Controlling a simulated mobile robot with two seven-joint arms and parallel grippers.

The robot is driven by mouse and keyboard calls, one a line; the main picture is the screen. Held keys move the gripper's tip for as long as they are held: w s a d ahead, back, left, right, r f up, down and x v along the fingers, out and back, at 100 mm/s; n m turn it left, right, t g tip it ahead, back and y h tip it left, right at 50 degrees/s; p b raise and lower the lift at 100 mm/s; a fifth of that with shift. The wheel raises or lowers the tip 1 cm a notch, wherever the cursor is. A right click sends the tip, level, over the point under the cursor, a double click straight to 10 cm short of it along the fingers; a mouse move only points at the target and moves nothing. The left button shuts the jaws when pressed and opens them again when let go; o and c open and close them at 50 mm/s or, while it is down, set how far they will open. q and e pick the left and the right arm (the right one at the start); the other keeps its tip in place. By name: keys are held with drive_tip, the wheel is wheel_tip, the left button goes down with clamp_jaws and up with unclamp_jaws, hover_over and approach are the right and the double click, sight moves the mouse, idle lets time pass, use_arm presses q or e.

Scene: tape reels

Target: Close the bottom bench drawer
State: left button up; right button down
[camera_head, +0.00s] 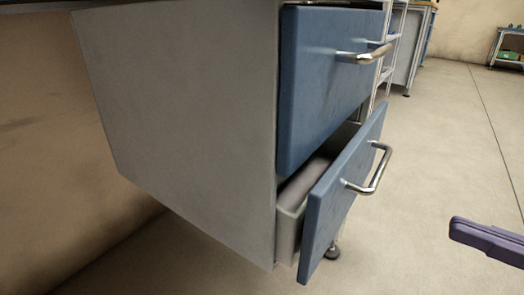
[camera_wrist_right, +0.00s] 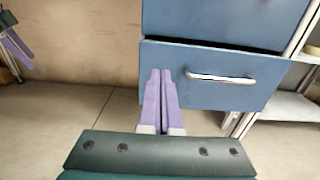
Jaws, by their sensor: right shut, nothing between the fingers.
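The bottom bench drawer (camera_head: 340,198) has a blue front with a silver bar handle (camera_head: 372,172) and stands partly pulled out of the grey cabinet (camera_head: 185,110). Part of its grey side wall and inside shows behind the front. In the wrist view the drawer front (camera_wrist_right: 215,95) lies just beyond my right gripper (camera_wrist_right: 160,72). Its purple fingers are together and empty, overlapping the left part of the front, left of the handle; contact cannot be told. In the head view a right gripper finger (camera_head: 485,240) shows at the right edge, apart from the drawer. Purple fingers of my left gripper (camera_wrist_right: 17,48) show small at the wrist view's left edge.
The upper blue drawer (camera_head: 325,75) sits above and has its own bar handle (camera_head: 362,54). A cabinet foot (camera_head: 332,252) stands below. Shelving (camera_wrist_right: 290,105) stands at the right in the wrist view. The concrete floor (camera_head: 440,130) in front is clear.

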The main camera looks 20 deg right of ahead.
sight(336, 184)
drive_tip(key=b+x, duration=0.2)
drive_tip(key=x, duration=1)
drive_tip(key=shift+d, duration=0.15)
use_arm(q)
drive_tip(key=shift+d+f, duration=0.2)
drive_tip(key=shift+f, duration=0.45)
drive_tip(key=shift+d+f, duration=0.15)
drive_tip(key=shift+f, duration=0.45)
use_arm(e)
drive_tip(key=shift+w+a, duration=0.4)
drive_tip(key=shift+w+a+f+b, duration=0.1)
drive_tip(key=shift+w+a+b, duration=0.1)
drive_tip(key=shift+w+b, duration=0.1)
drive_tip(key=b+x, duration=0.1)
drive_tip(key=x, duration=0.3)
use_arm(q)
drive_tip(key=shift+s+d+f, duration=0.15)
drive_tip(key=shift+f, duration=0.25)
drive_tip(key=shift+s+d+f, duration=0.1)
drive_tip(key=shift+f, duration=0.25)
use_arm(e)
drive_tip(key=shift+s+d, duration=0.1)
drive_tip(key=shift+s, duration=0.05)
